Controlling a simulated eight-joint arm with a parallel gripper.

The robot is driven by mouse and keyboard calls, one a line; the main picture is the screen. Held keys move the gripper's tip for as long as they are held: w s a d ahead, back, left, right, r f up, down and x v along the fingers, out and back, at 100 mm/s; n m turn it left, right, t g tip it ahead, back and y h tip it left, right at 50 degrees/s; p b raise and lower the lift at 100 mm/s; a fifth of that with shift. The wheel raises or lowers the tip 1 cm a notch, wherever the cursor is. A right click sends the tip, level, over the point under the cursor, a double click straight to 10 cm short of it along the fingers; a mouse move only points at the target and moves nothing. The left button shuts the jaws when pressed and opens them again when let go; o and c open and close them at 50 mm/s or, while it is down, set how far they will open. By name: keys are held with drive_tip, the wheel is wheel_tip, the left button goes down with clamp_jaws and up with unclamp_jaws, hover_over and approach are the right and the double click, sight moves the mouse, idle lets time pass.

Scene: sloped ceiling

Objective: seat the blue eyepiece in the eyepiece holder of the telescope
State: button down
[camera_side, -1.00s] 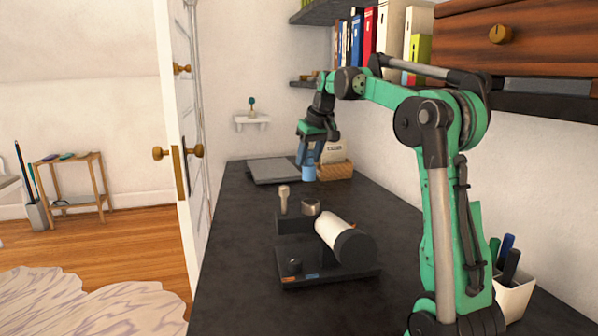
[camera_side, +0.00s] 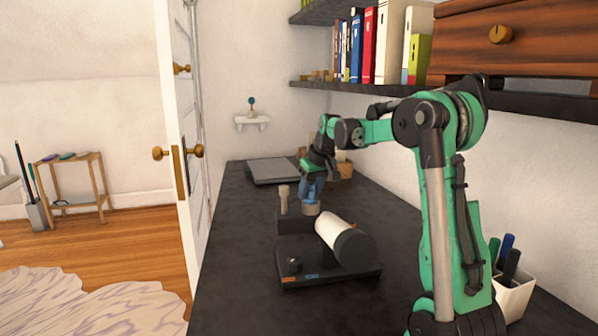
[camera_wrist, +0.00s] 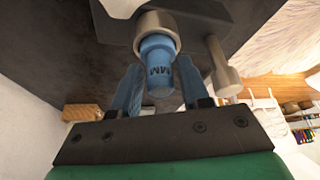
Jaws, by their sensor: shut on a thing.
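The telescope's white tube (camera_side: 332,229) lies on a black base, and its metal eyepiece holder (camera_side: 311,209) stands up behind the tube. My gripper (camera_side: 311,194) is directly above the holder, pointing down. In the side view the fingers largely hide the eyepiece.
A pale knobbed post (camera_side: 284,199) stands close left of the holder. A white pen cup (camera_side: 514,296) stands front right. The desk's front left is clear.

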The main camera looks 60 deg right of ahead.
drive_tip(key=shift+c, duration=2.1)
unclamp_jaws()
drive_tip(key=v, duration=1.2)
drive_tip(key=w+a+f+n+t, duration=0.1)
drive_tip(key=w+a+f+n, duration=0.1)
drive_tip(key=a, duration=0.5)
drive_tip(key=w+a+f+n, duration=0.1)
drive_tip(key=a+f, duration=0.2)
drive_tip(key=a, duration=0.5)
drive_tip(key=s+a+f+n+t+y, duration=0.2)
drive_tip(key=a+f, duration=0.6)
drive_tip(key=a, duration=0.4)
drive_tip(key=shift+s+f+n, duration=0.4)
drive_tip(key=shift+s, duration=0.4)
drive_tip(key=shift+a, duration=0.15)
